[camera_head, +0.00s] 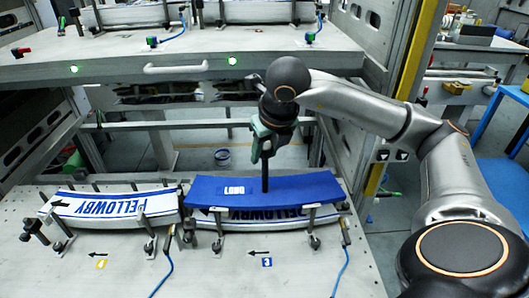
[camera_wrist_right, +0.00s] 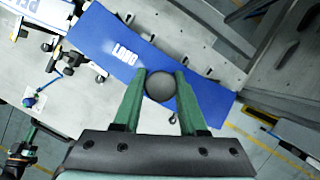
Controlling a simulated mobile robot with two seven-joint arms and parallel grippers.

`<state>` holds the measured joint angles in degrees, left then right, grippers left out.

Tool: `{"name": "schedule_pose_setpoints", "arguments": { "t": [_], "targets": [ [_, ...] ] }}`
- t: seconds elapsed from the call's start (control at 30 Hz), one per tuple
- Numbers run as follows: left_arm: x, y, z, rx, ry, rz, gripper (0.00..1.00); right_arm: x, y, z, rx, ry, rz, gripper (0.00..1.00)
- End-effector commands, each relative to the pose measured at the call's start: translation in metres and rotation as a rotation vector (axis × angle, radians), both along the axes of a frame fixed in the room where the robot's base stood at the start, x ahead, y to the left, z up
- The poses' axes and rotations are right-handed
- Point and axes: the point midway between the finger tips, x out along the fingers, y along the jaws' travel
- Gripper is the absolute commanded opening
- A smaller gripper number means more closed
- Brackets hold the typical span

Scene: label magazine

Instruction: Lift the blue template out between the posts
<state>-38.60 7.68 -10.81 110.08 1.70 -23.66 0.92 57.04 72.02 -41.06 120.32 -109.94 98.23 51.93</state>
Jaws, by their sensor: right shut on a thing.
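The blue template (camera_head: 300,184), a curved board with white lettering, lies over the right stack of printed labels (camera_head: 262,225). It also shows in the wrist view (camera_wrist_right: 110,48). A dark upright handle (camera_head: 265,175) rises from it; its round top (camera_wrist_right: 160,87) shows in the wrist view. My right gripper (camera_head: 263,153) has its green fingers (camera_wrist_right: 160,90) shut on this handle from above. Posts (camera_head: 217,232) (camera_head: 313,228) stand along the front of the template. Whether the template touches the labels is hard to tell. My left gripper is not in view.
A second label stack (camera_head: 115,207) lies to the left between its own posts. A grey shelf (camera_head: 180,62) with a white handle hangs above and behind. A frame upright (camera_head: 400,85) stands right, close to my arm. The front of the lower shelf (camera_head: 110,278) is mostly clear, apart from blue cables.

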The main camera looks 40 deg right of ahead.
Motion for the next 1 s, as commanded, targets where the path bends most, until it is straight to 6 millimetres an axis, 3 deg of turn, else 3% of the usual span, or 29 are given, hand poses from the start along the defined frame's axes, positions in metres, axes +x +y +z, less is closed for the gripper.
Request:
{"name": "schedule_pose_setpoints", "arguments": {
  "t": [1.0],
  "targets": [
    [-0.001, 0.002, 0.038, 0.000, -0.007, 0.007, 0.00, 0.001, 0.001, 0.053, 0.004, -0.004, 0.000, 0.00]
  ]
}}
